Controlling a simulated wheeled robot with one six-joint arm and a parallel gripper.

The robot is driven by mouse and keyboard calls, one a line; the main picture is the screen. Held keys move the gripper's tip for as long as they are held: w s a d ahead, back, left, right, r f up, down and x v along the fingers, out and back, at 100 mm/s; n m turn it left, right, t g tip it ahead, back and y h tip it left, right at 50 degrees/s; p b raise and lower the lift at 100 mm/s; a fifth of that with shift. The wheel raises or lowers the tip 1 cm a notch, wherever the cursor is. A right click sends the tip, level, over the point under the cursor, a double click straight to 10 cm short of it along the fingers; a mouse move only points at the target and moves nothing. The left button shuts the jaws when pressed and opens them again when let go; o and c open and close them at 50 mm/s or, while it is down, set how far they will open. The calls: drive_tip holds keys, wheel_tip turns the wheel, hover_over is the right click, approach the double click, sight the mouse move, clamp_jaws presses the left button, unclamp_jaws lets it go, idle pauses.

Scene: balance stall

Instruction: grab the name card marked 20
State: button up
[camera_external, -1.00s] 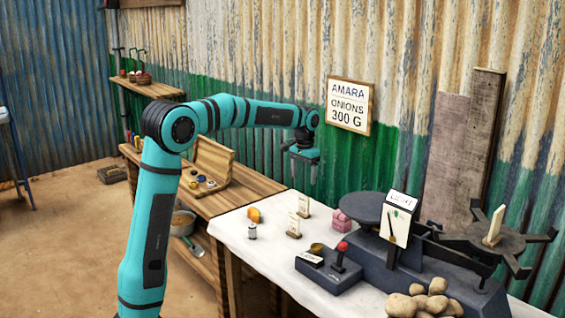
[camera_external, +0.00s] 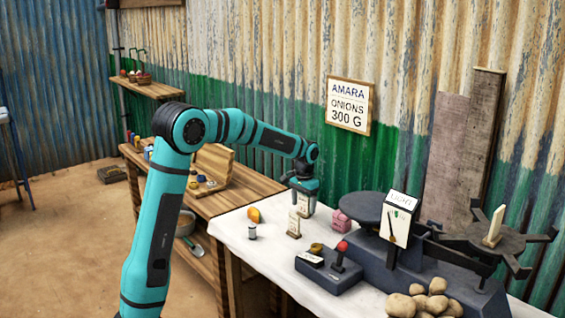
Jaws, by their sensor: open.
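Several small cream cards on wooden feet are in view; their markings are too small to read, so I cannot tell which is marked 20. One card (camera_external: 303,205) stands upright on the white cloth. A second card (camera_external: 293,223) stands nearer the camera, and a third card (camera_external: 494,226) stands on the dark arms at the scale's right end. My gripper (camera_external: 304,208) is open and points down over the first card, its fingers appearing on either side of it. I cannot tell whether they touch it.
A pink bundle (camera_external: 340,220) sits right of my gripper. An orange item (camera_external: 254,215) and a small jar (camera_external: 252,232) stand to the left. The scale (camera_external: 440,258), a button box (camera_external: 328,274) and potatoes (camera_external: 430,300) crowd the right. The front left cloth (camera_external: 262,257) is clear.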

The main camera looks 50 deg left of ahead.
wheel_tip(320, 180, down, 2)
drive_tip(key=shift+f, duration=0.25)
drive_tip(key=c, duration=1.1)
drive_tip(key=shift+o, duration=0.2)
